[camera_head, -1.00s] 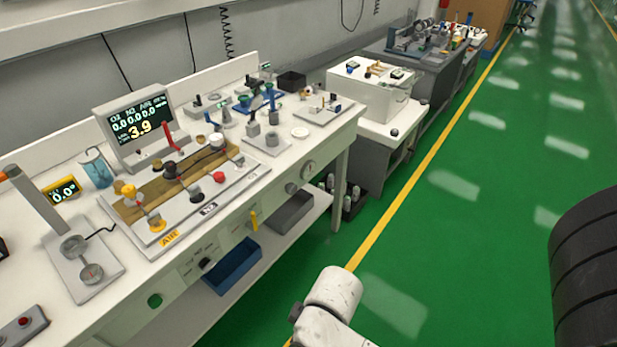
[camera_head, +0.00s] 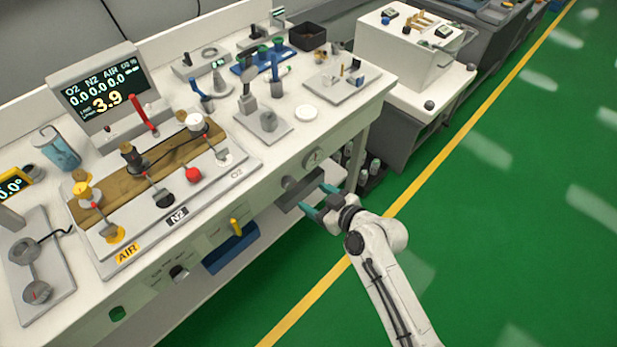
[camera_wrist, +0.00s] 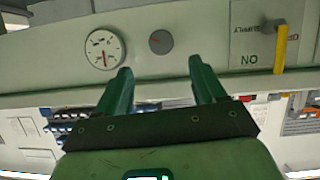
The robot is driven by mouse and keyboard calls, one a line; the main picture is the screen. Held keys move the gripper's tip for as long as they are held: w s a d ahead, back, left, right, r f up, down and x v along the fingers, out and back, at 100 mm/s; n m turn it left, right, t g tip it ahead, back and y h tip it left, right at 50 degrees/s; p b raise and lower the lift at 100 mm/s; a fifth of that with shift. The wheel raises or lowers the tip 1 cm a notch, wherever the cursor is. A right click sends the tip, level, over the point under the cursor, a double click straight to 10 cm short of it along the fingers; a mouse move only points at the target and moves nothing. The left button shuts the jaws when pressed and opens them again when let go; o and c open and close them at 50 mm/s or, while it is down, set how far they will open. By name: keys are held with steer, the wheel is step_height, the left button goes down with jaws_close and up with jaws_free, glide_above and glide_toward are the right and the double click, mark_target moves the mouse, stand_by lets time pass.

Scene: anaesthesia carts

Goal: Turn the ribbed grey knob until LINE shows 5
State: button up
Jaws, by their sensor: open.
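The grey knob (camera_head: 289,183) is a round disc on the bench's front face, beside a round dial gauge (camera_head: 316,156). In the wrist view the knob (camera_wrist: 161,42) lies just past my fingertips, roughly centred between them; its ribs are too small to make out. My gripper (camera_head: 318,199) has teal fingers, open and empty, pointing at the bench front; in the wrist view the gripper (camera_wrist: 160,68) frames the knob without visible contact. The display (camera_head: 103,88) shows a large yellow 3.9, its small label hard to read, under O2, N2 and AIR at 0.0.
A yellow lever (camera_head: 236,227) and a black knob (camera_head: 179,272) sit further left on the bench front. A blue bin (camera_head: 230,250) is on the lower shelf. The bench top (camera_head: 333,119) carries many fittings. Green floor (camera_head: 500,240) is open to the right.

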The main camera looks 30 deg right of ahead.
mark_target(292, 185)
steer(key=x, duration=1)
steer(key=shift+a, duration=0.1)
steer(key=c, duration=1.1)
